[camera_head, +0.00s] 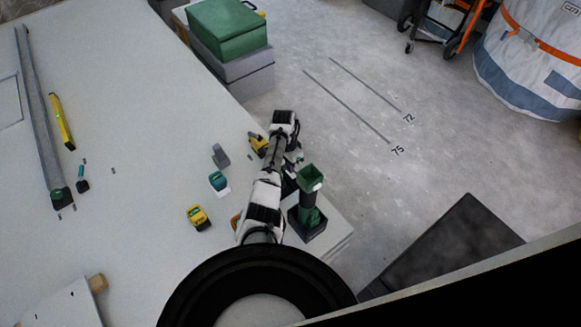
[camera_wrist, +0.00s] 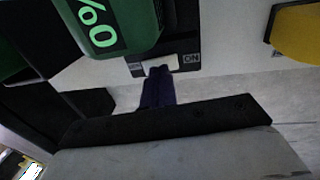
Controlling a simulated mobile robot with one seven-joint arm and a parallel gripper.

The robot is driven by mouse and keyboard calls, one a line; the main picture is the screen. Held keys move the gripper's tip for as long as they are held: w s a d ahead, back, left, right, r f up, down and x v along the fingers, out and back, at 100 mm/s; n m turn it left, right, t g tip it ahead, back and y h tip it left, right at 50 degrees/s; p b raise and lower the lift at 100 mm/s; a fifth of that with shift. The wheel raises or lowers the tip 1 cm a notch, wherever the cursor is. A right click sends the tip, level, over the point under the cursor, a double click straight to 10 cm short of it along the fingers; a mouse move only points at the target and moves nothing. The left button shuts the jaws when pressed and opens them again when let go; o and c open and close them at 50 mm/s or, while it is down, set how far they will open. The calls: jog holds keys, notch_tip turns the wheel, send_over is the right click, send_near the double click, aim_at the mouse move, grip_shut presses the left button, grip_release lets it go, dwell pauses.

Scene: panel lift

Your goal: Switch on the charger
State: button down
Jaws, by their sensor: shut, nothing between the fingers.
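In the wrist view, a green block (camera_wrist: 108,22) with "%0" in bright characters is at the top left. I take it to be part of the charger. Beside it is a dark plate (camera_wrist: 188,57) marked "ON" at its right end, with a pale switch (camera_wrist: 160,63) in its middle. My gripper (camera_wrist: 159,71) is shut and empty, its dark fingertips at the lower edge of the switch. I cannot tell whether they touch it. In the head view, my arm hides most of my gripper and this spot.
A green upright thing on a dark base (camera_head: 309,218) stands right of my arm. Yellow (camera_head: 198,217) and teal (camera_head: 218,181) tools lie on the white table (camera_head: 140,200) to the left. A green box (camera_head: 228,30) on grey cases is at the back. Floor at right is mostly open.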

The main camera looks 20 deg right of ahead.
notch_tip(320, 180, up, 13)
jog(key=w, duration=0.1)
jog(key=shift+w+a+f+p, duration=0.2)
jog(key=shift+w+a+p, duration=0.1)
jog(key=shift+w+a, duration=0.1)
jog(key=b, duration=0.3)
jog(key=w+b, duration=0.1)
jog(key=b, duration=0.2)
jog(key=shift+w+a+f, duration=0.15)
jog(key=shift+w+a, duration=0.05)
jog(key=shift+a, duration=0.05)
jog(key=shift+r, duration=0.2)
jog(key=f, duration=0.4)
jog(key=s+f+b, duration=0.1)
jog(key=f, duration=0.4)
jog(key=s+f, duration=0.1)
jog(key=f, duration=0.4)
jog(key=shift+s+d, duration=0.1)
jog(key=shift+d, duration=0.3)
